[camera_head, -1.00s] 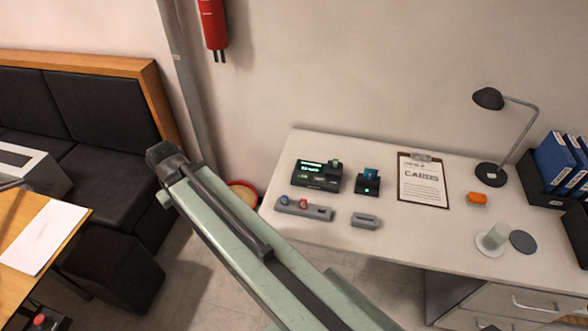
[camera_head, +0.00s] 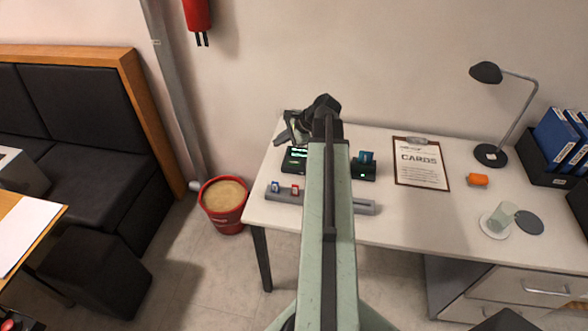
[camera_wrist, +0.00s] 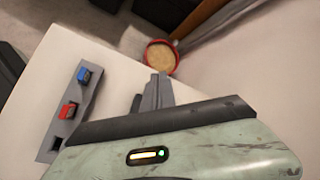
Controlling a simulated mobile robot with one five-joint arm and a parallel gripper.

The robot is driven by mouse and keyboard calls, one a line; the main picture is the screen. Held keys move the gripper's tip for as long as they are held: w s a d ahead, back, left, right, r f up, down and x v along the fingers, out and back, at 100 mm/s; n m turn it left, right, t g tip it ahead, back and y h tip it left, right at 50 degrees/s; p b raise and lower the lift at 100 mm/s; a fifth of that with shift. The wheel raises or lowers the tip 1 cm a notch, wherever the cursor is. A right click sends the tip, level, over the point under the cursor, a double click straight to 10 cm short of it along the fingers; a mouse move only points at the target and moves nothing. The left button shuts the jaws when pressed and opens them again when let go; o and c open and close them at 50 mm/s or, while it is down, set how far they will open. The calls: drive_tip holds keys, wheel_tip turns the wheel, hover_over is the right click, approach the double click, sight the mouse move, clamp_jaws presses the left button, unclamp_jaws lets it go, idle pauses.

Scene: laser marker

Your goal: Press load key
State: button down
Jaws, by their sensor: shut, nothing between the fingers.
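The dark marker unit (camera_head: 294,159) with a lit green display stands at the left end of the white desk. My arm covers much of it, and I cannot make out a load key. A smaller dark unit (camera_head: 364,169) with a teal card and a green light stands to its right. My gripper (camera_head: 284,134) is above the back left of the desk, over the marker unit's rear left. It is shut and empty. In the wrist view the grey fingers (camera_wrist: 157,90) show over the white desk top, and the marker unit is not visible there.
A grey holder (camera_head: 361,207) with a blue piece (camera_head: 275,186) and a red piece (camera_head: 295,190) lies in front. A red bin (camera_head: 223,222) is on the floor left.

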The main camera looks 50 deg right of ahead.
sight(296, 163)
drive_tip(key=s+d+m+t, duration=0.1)
drive_tip(key=s+d+m, duration=0.1)
drive_tip(key=d, duration=0.3)
drive_tip(key=shift+s+d+r+m+h, duration=0.15)
drive_tip(key=shift+s+d+m+h, duration=0.15)
drive_tip(key=shift+s+h, duration=0.1)
drive_tip(key=shift+b, duration=0.3)
wheel_tip(296, 163, down, 9)
drive_tip(key=b, duration=0.9)
drive_tip(key=shift+a, duration=0.1)
idle(0.7)
drive_tip(key=shift+f, duration=0.35)
